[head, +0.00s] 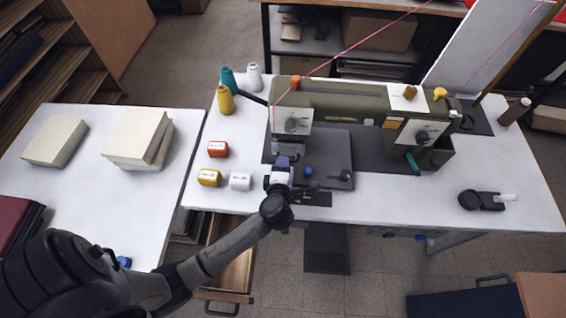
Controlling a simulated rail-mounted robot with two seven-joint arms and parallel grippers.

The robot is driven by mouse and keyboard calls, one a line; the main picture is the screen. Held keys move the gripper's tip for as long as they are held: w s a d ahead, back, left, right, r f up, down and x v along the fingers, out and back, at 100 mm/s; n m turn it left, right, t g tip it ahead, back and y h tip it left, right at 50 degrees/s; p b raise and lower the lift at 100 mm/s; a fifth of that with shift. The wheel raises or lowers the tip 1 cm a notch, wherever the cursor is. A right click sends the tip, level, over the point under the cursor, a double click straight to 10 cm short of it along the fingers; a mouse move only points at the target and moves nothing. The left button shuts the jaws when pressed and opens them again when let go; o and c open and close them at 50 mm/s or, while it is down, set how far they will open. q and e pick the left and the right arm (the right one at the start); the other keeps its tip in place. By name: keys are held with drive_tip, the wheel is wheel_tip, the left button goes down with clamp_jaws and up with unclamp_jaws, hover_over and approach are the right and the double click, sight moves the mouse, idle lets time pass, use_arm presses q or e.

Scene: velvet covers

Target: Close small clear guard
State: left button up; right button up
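An olive-green sewing machine (345,103) stands on the white table (500,180). Its grey needle head (291,121) is at the left end, above a dark bed (330,145). My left gripper (283,163) reaches in from the lower left and is at the front of the machine, just below the needle area. Its fingertips are small and dark purple, and I cannot tell whether they are open or touching anything. I cannot make out the small clear guard; the gripper and machine head crowd the spot near the needle. My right gripper is not in view.
Thread cones (226,100) stand left of the machine. A black round-ended tool (482,200) lies at the right. Page stacks (136,137) lie on the left table. An open drawer (231,262) is below the front edge.

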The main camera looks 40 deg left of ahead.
sight(288, 154)
use_arm(q)
drive_tip(key=shift+x, duration=1.15)
drive_tip(key=shift+c, duration=0.3)
clamp_jaws()
